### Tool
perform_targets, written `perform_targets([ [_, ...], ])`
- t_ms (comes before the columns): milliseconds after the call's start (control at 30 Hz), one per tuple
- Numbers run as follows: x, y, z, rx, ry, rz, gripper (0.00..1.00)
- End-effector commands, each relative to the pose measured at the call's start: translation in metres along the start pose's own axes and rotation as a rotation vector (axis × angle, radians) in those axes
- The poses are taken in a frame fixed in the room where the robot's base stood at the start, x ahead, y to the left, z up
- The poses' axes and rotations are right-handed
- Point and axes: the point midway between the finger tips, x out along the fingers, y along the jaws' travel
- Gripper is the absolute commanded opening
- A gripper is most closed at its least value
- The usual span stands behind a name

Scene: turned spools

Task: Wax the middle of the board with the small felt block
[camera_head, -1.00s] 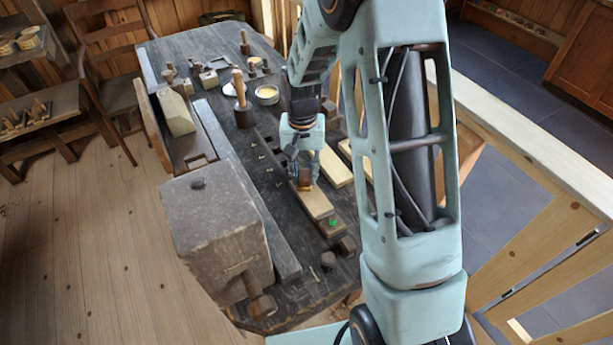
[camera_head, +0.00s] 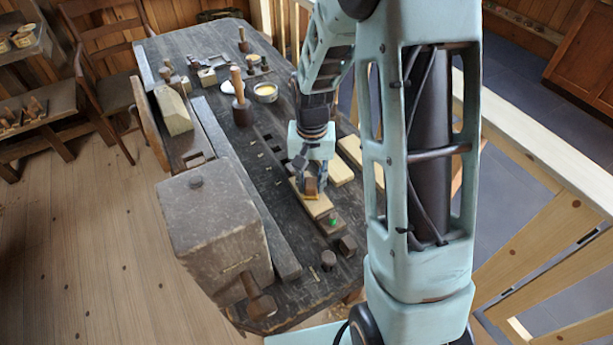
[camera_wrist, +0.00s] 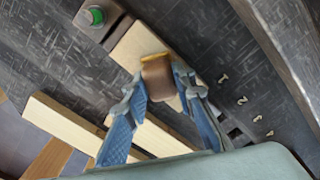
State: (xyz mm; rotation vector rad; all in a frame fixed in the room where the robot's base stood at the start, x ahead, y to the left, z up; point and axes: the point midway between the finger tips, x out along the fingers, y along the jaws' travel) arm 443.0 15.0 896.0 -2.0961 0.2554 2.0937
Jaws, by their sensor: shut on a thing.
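My gripper (camera_head: 311,188) is shut on the small felt block (camera_wrist: 158,72), which is brown with a paler tan edge. The block also shows in the head view (camera_head: 311,186), between the fingertips. It is at the pale wooden board (camera_head: 317,208), over its middle stretch. I cannot tell whether it touches the surface. In the wrist view the board (camera_wrist: 128,48) runs out from under the block towards a dark stop with a green button (camera_wrist: 96,16). My fingers and the block hide part of the board.
Other pale boards (camera_head: 340,172) lie on the dark bench to the right. An open tin with yellow contents (camera_head: 266,91) and a wooden mallet (camera_head: 240,100) stand farther back. Small dark pegs (camera_head: 347,245) stand near the board's near end. A big vise block (camera_head: 212,225) fills the front left.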

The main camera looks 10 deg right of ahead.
Motion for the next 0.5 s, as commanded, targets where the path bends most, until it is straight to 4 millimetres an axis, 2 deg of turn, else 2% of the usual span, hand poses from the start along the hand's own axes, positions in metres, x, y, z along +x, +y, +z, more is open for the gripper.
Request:
perform_targets([
  [500,0.002,0.017,0.027,0.001,-0.001,0.001,0.01],
])
